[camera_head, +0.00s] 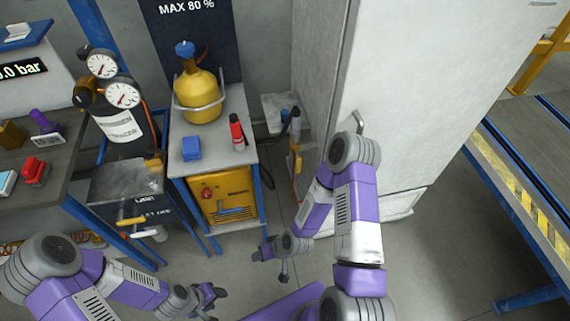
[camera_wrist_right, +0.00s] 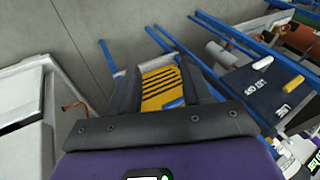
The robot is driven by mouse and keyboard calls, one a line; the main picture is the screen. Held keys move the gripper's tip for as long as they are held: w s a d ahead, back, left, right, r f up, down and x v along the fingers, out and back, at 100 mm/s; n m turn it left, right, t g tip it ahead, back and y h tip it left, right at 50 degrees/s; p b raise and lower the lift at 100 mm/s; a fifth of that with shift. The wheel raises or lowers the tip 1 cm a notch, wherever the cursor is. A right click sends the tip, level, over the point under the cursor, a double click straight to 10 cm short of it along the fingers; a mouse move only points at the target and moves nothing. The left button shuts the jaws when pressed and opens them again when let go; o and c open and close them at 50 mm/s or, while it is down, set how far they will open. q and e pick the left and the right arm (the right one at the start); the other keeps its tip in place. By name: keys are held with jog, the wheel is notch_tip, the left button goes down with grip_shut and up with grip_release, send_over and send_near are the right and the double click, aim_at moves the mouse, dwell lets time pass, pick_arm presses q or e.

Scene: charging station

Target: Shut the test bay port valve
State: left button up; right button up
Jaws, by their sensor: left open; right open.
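A yellow lever handle (camera_head: 131,221) sticks out from the front of a dark-topped bay (camera_head: 125,180) at the left in the head view. The bay's front bears partly legible lettering. In the right wrist view a yellow handle (camera_wrist_right: 263,62) and a pale one (camera_wrist_right: 281,111) show on a dark lettered panel (camera_wrist_right: 262,88). I cannot tell which is the port valve. My left gripper (camera_head: 214,302) is open, low in the picture, right of and nearer than the bay. My right gripper (camera_head: 273,263) is open and empty, farther right; its fingers (camera_wrist_right: 160,85) show in the wrist view.
A blue-legged stand (camera_head: 215,158) holds a yellow cylinder (camera_head: 197,93), a blue box (camera_head: 191,148) and a red bottle (camera_head: 237,132). A yellow cabinet (camera_head: 222,198) sits below. A tall grey cabinet (camera_head: 430,80) stands right. Open floor lies in front of the stand.

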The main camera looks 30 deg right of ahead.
jog(key=w+d+t, duration=0.4)
jog(key=w+t, duration=0.1)
jog(key=w, duration=0.4)
jog(key=m+t+h+b, duration=0.1)
jog(key=t+h, duration=0.8)
send_near(299, 165)
jog(key=a+x, duration=0.1)
jog(key=x, duration=0.4)
jog(key=b+x, duration=0.1)
jog(key=x, duration=0.1)
jog(key=d+b+x, duration=0.1)
jog(key=x, duration=0.2)
jog(key=shift+s+f, duration=0.1)
jog(key=shift+w, duration=0.4)
jog(key=shift+c, duration=0.5)
grip_shut()
